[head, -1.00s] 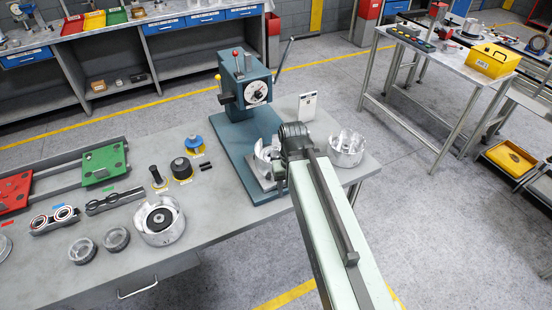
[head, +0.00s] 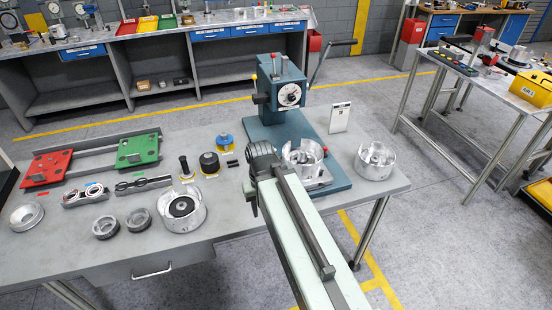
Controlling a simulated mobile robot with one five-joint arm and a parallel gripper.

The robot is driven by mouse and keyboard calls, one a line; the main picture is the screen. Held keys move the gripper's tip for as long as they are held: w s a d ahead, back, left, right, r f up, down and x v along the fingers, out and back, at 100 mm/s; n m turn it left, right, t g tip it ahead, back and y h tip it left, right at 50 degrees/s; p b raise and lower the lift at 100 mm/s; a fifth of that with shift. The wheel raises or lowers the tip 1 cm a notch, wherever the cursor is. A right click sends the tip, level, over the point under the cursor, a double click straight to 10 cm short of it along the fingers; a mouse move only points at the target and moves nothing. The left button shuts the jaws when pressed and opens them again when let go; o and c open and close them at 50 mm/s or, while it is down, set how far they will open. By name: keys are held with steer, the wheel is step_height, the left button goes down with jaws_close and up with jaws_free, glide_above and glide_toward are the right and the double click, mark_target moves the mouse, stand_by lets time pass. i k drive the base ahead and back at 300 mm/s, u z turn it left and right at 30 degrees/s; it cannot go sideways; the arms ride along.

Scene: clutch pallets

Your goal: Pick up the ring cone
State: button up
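I cannot tell for certain which part is the ring cone. Several small tools stand mid-table: a black knob-topped tool (head: 185,168), a wide black cylindrical piece (head: 209,163) on a yellow base, and a blue and yellow round piece (head: 224,141). My gripper (head: 251,194) is above the table, right of these tools and left of the press's metal drum. My own arm hides most of its fingers, so its opening is not clear. No part shows in it.
A teal press (head: 284,92) holds a silver drum (head: 303,157) on its base. Another silver drum (head: 375,161) stands right, and one with a black centre (head: 182,209) stands left. Red (head: 56,166) and green (head: 138,150) plates lie left. The table front (head: 235,223) is fairly clear.

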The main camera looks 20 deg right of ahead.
mark_target(302, 156)
steer(key=u, duration=2.7)
steer(key=k, duration=1.6)
steer(key=z, duration=0.5)
steer(key=i, duration=1)
steer(key=u, duration=0.05)
